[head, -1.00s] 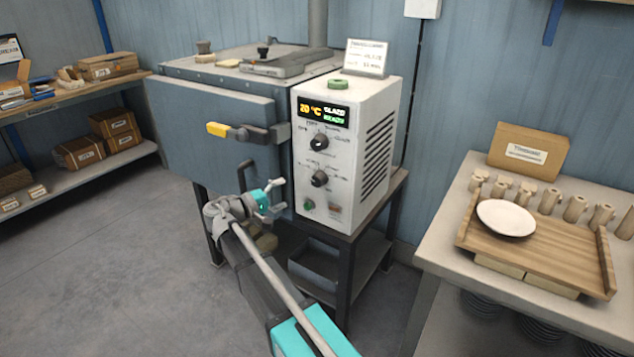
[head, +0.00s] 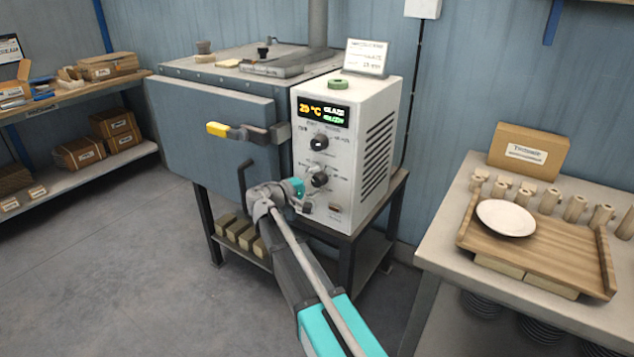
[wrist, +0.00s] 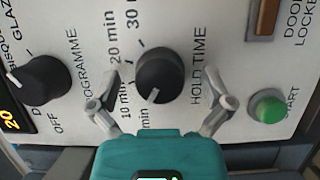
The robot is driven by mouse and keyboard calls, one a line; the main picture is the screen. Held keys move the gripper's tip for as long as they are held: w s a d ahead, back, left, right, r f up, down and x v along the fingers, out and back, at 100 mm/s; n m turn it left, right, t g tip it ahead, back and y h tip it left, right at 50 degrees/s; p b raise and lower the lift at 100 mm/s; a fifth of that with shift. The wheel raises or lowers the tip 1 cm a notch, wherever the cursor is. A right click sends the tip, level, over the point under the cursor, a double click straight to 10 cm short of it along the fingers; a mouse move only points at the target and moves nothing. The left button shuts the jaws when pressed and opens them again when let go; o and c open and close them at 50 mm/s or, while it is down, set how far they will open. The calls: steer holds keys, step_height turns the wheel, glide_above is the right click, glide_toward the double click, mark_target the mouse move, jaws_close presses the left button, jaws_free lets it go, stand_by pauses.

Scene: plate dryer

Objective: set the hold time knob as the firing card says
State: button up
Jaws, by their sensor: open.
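The hold time knob (head: 319,180) is the lower black knob on the white control box; it fills the middle of the wrist view (wrist: 165,72). Its white mark points down-left there, near a partly hidden "min" label beside "10 min". The "20 min" and "30 min" labels lie further round. My gripper (wrist: 163,85) is open, its two fingers on either side of the knob, apparently not touching it; the head view shows it (head: 302,189) at the box front. The firing card (head: 366,58) stands on the box; its small print is too blurred to read surely.
The programme knob (wrist: 40,82) sits close beside the left finger. The green start button (wrist: 268,107) is near the right finger. The display (head: 323,111) shows 20 °C and GLAZE. The kiln door handle (head: 235,131) juts out left of the box.

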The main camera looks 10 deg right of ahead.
steer(key=c, duration=1.2)
steer(key=shift+m+p, duration=0.3)
steer(key=m+y+p, duration=0.1)
steer(key=m+p, duration=0.1)
steer(key=shift+r+m+y, duration=0.15)
steer(key=shift+m+y, duration=0.15)
steer(key=shift+m, duration=0.1)
steer(key=shift+m+y+p, duration=0.7)
steer(key=shift+m+p, duration=0.25)
steer(key=shift+m, duration=0.55)
